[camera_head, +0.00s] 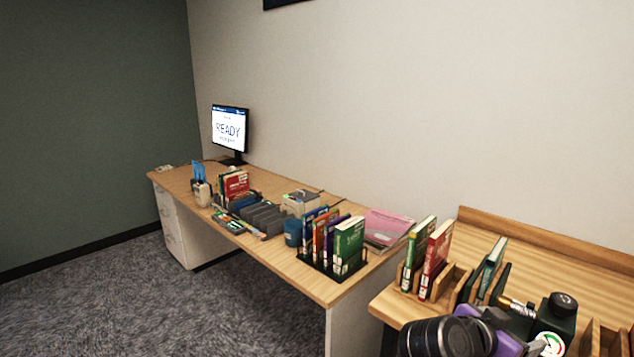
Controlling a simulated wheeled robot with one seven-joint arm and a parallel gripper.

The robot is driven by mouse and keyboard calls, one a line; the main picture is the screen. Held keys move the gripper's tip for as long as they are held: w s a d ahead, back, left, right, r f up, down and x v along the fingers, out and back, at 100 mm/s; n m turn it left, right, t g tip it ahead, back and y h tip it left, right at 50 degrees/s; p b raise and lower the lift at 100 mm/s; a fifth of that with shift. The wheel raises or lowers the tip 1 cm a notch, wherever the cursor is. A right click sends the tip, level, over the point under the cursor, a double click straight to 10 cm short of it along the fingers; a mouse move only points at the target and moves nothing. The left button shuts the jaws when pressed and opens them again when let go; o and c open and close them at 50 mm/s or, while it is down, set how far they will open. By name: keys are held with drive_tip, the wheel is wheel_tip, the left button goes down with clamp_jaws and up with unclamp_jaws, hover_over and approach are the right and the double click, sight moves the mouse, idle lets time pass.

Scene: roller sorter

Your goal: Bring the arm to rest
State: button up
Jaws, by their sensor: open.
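Part of my arm, a black ringed joint with a purple section, shows at the bottom right edge of the head view, in front of the near wooden desk (572,270). My gripper's fingers do not show in this view. I cannot tell where the gripper is or whether it touches anything.
Green and red books (434,262) stand in a wooden rack on the near desk. A dark device with a round gauge (550,342) sits at the bottom right. A far desk (305,281) holds books, trays and a monitor (229,129) reading READY. Carpet (120,310) at left is clear.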

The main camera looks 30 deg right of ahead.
drive_tip(key=w+a+r+n+t, duration=0.3)
drive_tip(key=w+n+t, duration=0.5)
drive_tip(key=w, duration=0.2)
drive_tip(key=s+a+f+n+t+y, duration=0.3)
drive_tip(key=a+n+t+y, duration=0.15)
drive_tip(key=a, duration=0.65)
drive_tip(key=s+a+f+n+t+y, duration=0.2)
drive_tip(key=a+f+n+t+y, duration=0.25)
drive_tip(key=a, duration=0.65)
drive_tip(key=s+a+y, duration=0.1)
drive_tip(key=s+a, duration=0.2)
drive_tip(key=s, duration=0.4)
drive_tip(key=s+a+f+n+y, duration=0.1)
drive_tip(key=s+a+y, duration=0.1)
drive_tip(key=s, duration=0.6)
drive_tip(key=s+a+f+g+y, duration=0.1)
drive_tip(key=s+a, duration=0.3)
drive_tip(key=s, duration=0.4)
drive_tip(key=shift+s+a+f+n, duration=0.15)
drive_tip(key=shift+a+f+n, duration=0.1)
drive_tip(key=shift+a+n, duration=0.15)
drive_tip(key=shift+o, duration=0.2)
